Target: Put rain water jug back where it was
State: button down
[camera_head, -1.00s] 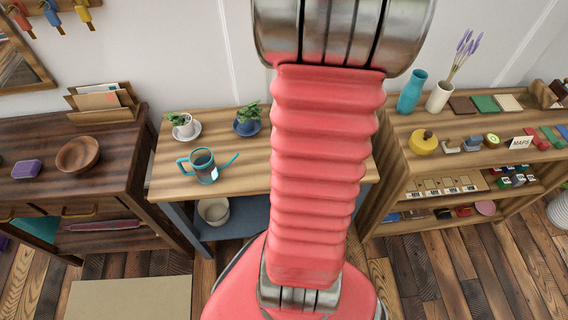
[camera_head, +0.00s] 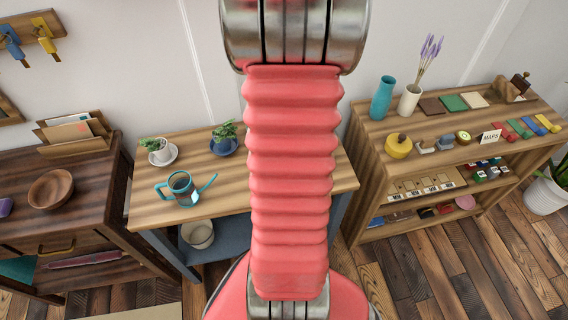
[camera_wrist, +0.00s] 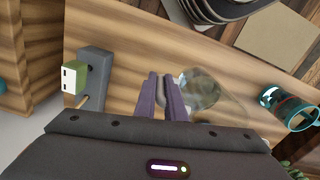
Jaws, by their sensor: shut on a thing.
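In the wrist view my gripper (camera_wrist: 166,97) has its purple fingers close together over the wooden table. A clear, glass-like vessel (camera_wrist: 200,90) shows at the fingertips, apparently the rain water jug held between them. Its outline is faint, and I cannot tell whether it touches the table. In the head view my arm hides the gripper and the jug. The wooden table (camera_head: 150,211) stands ahead, its right part mostly behind my arm.
A teal watering can (camera_head: 181,187) stands on the table, also in the wrist view (camera_wrist: 290,108). Two potted plants (camera_head: 158,150) (camera_head: 224,138) are behind it. A grey block (camera_wrist: 93,78) with a green and white piece (camera_wrist: 74,77) is left of my fingers. A shelf unit (camera_head: 370,165) stands right.

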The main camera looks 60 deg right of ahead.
jog(key=shift+f, duration=0.6)
jog(key=shift+f, duration=1.85)
jog(key=shift+f, duration=0.1)
jog(key=c, duration=1.8)
grip_release()
notch_tip(320, 180, up, 12)
jog(key=shift+r, duration=0.1)
